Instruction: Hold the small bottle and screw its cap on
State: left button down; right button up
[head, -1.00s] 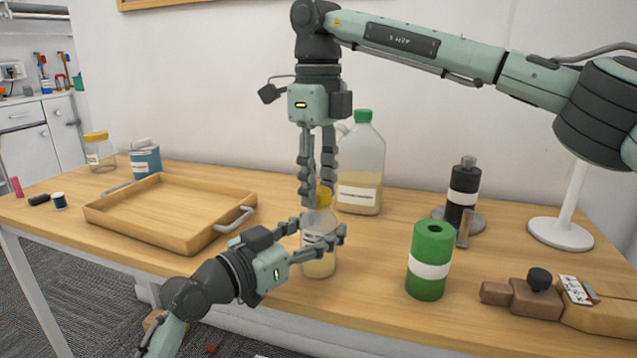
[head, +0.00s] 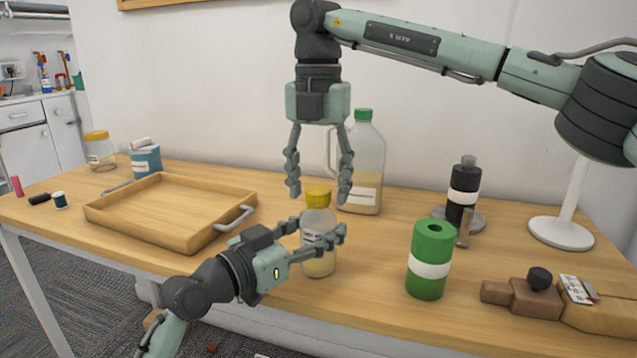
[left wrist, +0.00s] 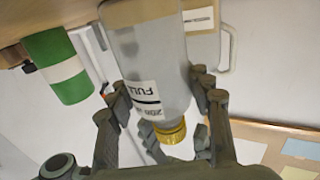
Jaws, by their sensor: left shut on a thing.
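The small bottle (head: 318,222) is clear with a white label and stands upright near the table's front edge. Its yellow cap (head: 318,197) sits on the bottle's mouth. My left gripper (head: 318,238) is shut around the bottle's body from the left. In the left wrist view the bottle (left wrist: 150,60) appears upside down between the fingers, with the yellow cap (left wrist: 170,132) at its lower end. My right gripper (head: 319,192) points down from above. Its fingers are spread wide on either side of the cap, apart from it.
A large jug (head: 361,165) with a green cap stands close behind. A wooden tray (head: 170,210) lies to the left. A green cylinder (head: 431,260), a dark bottle (head: 463,190) and a wooden plane-like tool (head: 525,295) are to the right.

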jog(key=shift+r, duration=2.25)
jog(key=shift+c, duration=0.4)
jog(key=n, duration=0.3)
jog(key=shift+r+n, duration=0.3)
jog(key=shift+r, duration=0.05)
jog(key=n, duration=0.2)
jog(key=r+n, duration=0.1)
jog(key=n, duration=0.1)
jog(key=shift+n, duration=0.3)
jog(key=n, duration=0.2)
jog(key=r+n, duration=0.1)
jog(key=n, duration=0.1)
jog(key=shift+n, duration=0.3)
jog(key=n, duration=0.5)
jog(key=shift+r, duration=0.4)
jog(key=shift+f, duration=0.1)
